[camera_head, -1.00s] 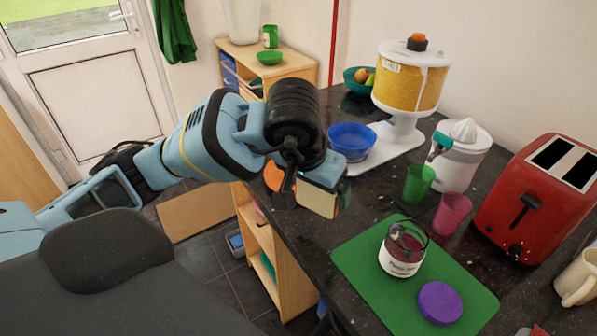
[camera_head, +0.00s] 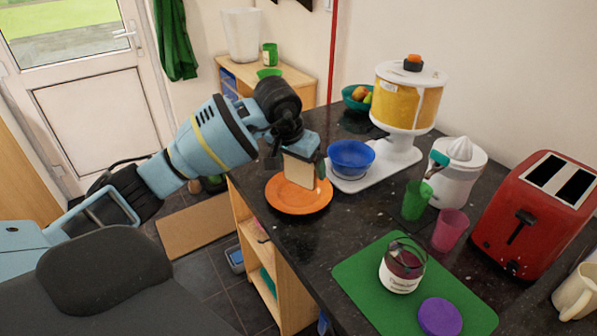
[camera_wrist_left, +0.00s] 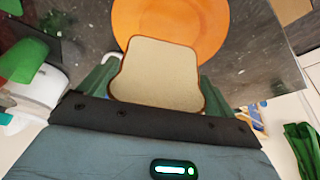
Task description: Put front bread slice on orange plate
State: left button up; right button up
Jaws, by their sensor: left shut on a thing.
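My left gripper (camera_head: 301,160) is shut on a bread slice (camera_head: 298,172), which hangs upright below it. The slice is pale with a brown crust and also shows in the left wrist view (camera_wrist_left: 158,75), between the green fingers. The orange plate (camera_head: 299,204) lies on the dark counter near its left edge. In the head view the slice is over the back part of the plate; I cannot tell whether its lower edge touches. In the left wrist view the slice covers part of the plate (camera_wrist_left: 207,22). My right gripper is not in view.
A blue bowl (camera_head: 351,159) stands close to the right of the plate on the white base of a yellow dispenser (camera_head: 407,98). A green cup (camera_head: 417,200), pink cup (camera_head: 449,230), juicer (camera_head: 458,168) and red toaster (camera_head: 536,215) stand farther right. A green mat (camera_head: 349,279) holds a jar (camera_head: 402,266).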

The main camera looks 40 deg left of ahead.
aim_at(299, 173)
pick_arm(q)
jog(key=shift+w+a, duration=0.15)
jog(key=shift+a, duration=0.05)
notch_tip(299, 173, down, 3)
jog(key=shift+w+a+f+p, duration=0.1)
jog(key=shift+f+p, duration=0.1)
jog(key=shift+p, duration=0.15)
jog(key=shift+f, duration=0.1)
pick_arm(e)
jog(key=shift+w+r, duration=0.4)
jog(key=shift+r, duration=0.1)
pick_arm(q)
jog(key=shift+f, duration=0.2)
jog(key=o, duration=0.7)
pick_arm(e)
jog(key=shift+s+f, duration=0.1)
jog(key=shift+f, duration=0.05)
